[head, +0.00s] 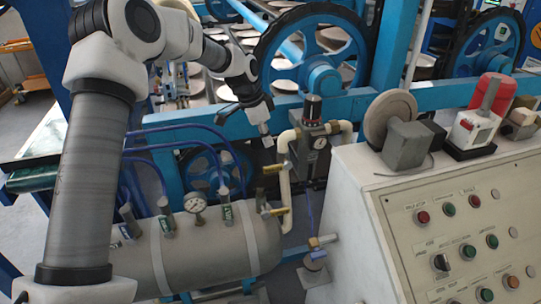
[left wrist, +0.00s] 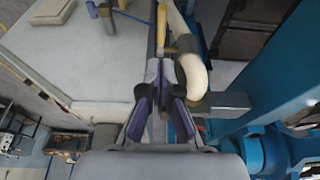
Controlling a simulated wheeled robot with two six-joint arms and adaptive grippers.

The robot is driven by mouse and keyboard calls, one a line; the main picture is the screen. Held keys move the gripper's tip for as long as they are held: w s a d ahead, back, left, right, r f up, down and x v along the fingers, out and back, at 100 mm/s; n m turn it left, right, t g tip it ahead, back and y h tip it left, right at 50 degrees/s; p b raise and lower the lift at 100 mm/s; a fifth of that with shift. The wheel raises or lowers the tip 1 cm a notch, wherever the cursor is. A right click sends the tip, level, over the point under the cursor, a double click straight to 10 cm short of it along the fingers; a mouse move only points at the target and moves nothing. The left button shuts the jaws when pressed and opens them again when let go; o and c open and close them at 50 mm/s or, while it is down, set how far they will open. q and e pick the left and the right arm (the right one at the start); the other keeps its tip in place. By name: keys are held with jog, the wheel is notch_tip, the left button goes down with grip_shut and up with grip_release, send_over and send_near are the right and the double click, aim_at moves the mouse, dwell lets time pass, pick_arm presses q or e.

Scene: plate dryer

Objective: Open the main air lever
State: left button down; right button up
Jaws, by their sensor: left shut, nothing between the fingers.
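A yellow lever (head: 272,168) sits on the cream pipe (head: 285,185) beside the regulator. A second yellow lever (head: 274,210) sits lower, at the end of the grey tank. I cannot tell from markings which is the main air lever. My left gripper (head: 266,137) is shut and empty, pointing down just above the upper lever and apart from it. In the left wrist view, the shut fingers (left wrist: 162,72) point toward a yellow lever (left wrist: 161,28), with the cream pipe elbow (left wrist: 193,72) close on their right. My right gripper is in neither view.
The grey air tank (head: 195,250) with a round gauge (head: 195,203) lies below. The regulator with its gauge (head: 319,143) stands right of the gripper. The control panel (head: 460,235) fills the lower right. A blue frame beam (head: 230,122) runs behind the gripper.

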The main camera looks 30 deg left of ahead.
aim_at(273, 166)
pick_arm(q)
jog(key=x, duration=0.2)
jog(key=p+x, duration=0.1)
jog(key=x, duration=0.1)
jog(key=p+x, duration=0.1)
jog(key=x, duration=0.1)
jog(key=shift+s+a+f, duration=0.2)
jog(key=shift+s+f, duration=0.05)
jog(key=shift+f, duration=0.65)
